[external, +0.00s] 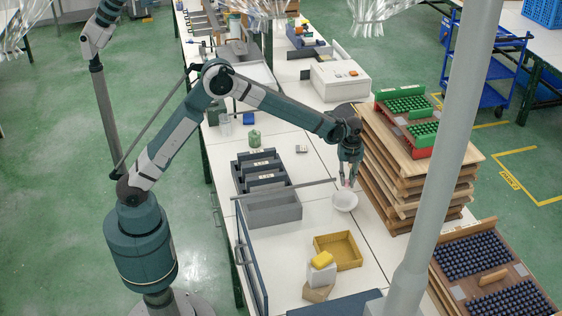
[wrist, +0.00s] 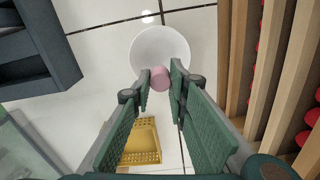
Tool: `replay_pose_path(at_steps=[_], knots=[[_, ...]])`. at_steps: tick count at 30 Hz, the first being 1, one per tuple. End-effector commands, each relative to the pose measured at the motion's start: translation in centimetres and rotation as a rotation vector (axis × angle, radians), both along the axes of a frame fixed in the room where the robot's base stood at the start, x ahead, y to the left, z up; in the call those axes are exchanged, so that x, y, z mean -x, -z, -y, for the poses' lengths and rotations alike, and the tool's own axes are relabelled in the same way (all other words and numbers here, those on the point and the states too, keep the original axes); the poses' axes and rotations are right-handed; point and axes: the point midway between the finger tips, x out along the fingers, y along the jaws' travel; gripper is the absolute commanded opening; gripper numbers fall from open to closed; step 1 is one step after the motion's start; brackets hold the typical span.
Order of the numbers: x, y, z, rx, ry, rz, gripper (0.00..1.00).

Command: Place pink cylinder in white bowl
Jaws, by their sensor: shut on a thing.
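The pink cylinder (wrist: 160,78) is between my gripper's fingertips (wrist: 160,86) in the wrist view. My gripper is shut on it. The white bowl (wrist: 146,43) lies just beyond and below the cylinder, which overlaps the bowl's near edge in the wrist view. In the external view my gripper (external: 347,184) points down just above the white bowl (external: 345,201), with a small bit of pink at its tips. I cannot tell exactly how high the cylinder is over the bowl.
A yellow bin (external: 358,259) stands in front of the bowl, with a yellow block (external: 322,259) beside it. Stacked wooden trays (external: 385,170) rise close on the right. A grey bin (external: 272,217) and dark racks (external: 252,179) stand on the left.

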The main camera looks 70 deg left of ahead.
Motion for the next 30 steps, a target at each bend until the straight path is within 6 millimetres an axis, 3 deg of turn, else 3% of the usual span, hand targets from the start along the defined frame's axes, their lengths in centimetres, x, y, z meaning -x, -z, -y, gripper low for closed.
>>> replay_pose_path(at_steps=[30], knots=[[0.0, 7.8, 0.0, 0.0, 0.0, 0.0, 0.1]])
